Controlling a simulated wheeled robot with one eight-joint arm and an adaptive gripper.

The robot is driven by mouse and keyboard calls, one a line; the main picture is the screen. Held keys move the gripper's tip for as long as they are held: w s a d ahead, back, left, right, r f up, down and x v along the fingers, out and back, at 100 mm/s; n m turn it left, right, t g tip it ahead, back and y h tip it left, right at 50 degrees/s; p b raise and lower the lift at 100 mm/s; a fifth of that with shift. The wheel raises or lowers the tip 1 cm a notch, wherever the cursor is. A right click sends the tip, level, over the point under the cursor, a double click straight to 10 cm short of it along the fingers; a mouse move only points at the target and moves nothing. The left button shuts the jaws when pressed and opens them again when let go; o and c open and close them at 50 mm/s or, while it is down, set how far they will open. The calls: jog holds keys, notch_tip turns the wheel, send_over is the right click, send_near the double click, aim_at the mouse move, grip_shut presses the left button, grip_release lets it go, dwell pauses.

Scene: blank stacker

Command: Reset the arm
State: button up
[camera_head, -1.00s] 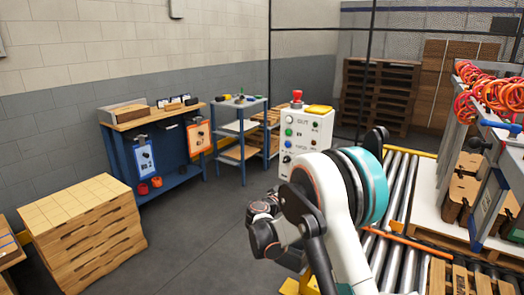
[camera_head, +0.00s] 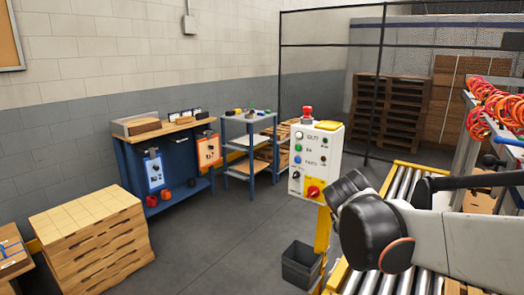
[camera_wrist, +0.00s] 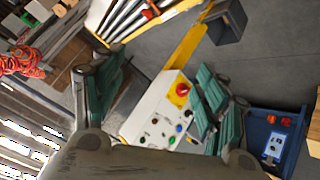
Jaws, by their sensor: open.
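My gripper (camera_wrist: 160,92) shows in the wrist view with its green-padded fingers spread wide apart, open, with nothing between the pads. The control box (camera_wrist: 158,118) appears behind the gap between the fingers, tilted in that picture, and the distance between them is hard to judge. In the head view my arm's white link and black joint fill the lower right, but the gripper itself cannot be made out there. The control box (camera_head: 313,160), with its red stop button on top, stands upright on a yellow post just left of the arm.
The roller conveyor (camera_head: 395,190) runs beneath and beside my arm. A dark bin (camera_head: 301,267) stands at the post's foot. A blue workbench (camera_head: 135,165), a shelf cart (camera_head: 249,150) and a stack of wooden blanks (camera_head: 90,235) stand left. The grey floor between is clear.

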jog(key=s+a+f+y, duration=0.2)
jog(key=s, duration=0.9)
jog(key=s+a+f+g+y, duration=0.1)
jog(key=s+a+f+y, duration=0.1)
jog(key=s, duration=1)
jog(key=shift+a+f+y, duration=0.25)
jog(key=shift+f+y, duration=0.1)
jog(key=shift+y, duration=0.15)
